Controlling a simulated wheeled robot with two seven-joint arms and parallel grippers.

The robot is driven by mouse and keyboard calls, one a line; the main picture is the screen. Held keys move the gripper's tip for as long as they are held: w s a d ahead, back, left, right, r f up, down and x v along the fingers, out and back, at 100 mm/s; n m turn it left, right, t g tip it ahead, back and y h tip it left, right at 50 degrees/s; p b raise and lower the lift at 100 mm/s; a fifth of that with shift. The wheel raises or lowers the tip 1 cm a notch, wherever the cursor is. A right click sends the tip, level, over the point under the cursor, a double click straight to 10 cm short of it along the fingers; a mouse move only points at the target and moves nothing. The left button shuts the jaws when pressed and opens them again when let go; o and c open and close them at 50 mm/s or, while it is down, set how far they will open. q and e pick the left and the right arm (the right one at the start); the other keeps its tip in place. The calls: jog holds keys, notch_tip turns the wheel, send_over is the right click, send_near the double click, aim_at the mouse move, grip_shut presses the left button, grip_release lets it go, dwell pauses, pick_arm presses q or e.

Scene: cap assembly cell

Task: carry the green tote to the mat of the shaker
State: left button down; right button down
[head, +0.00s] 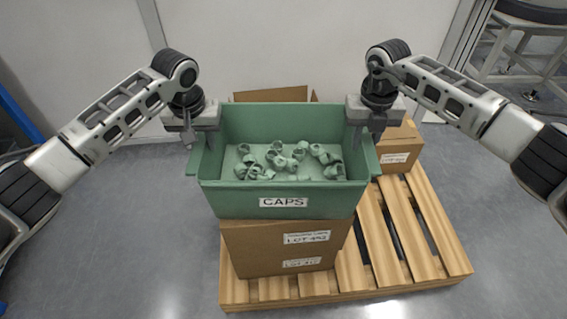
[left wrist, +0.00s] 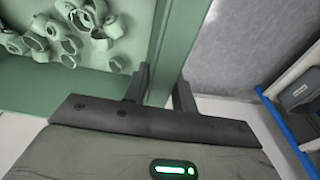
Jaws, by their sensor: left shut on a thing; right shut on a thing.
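The green tote (head: 235,201) is an open box labelled CAPS, with several green caps (head: 290,155) lying inside. In the head view it is right above a cardboard box (head: 285,262); I cannot tell whether it touches the box. My left gripper (head: 192,140) is shut on the tote's left side wall. In the left wrist view its fingers (left wrist: 158,85) straddle the tote's rim (left wrist: 172,40). My right gripper (head: 371,132) is shut on the tote's right side wall. The shaker and its mat are not in view.
A wooden pallet (head: 440,225) stands under the cardboard boxes. Another cardboard box (head: 398,155) stands behind at the right. A pale wall (head: 270,45) closes off the back. Grey floor is clear at the left (head: 130,230). A blue rail (head: 18,115) is at the left edge.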

pick_arm(q)
jog(key=shift+r, duration=0.2)
pick_arm(e)
jog(key=shift+w+r, duration=0.1)
jog(key=shift+r, duration=0.1)
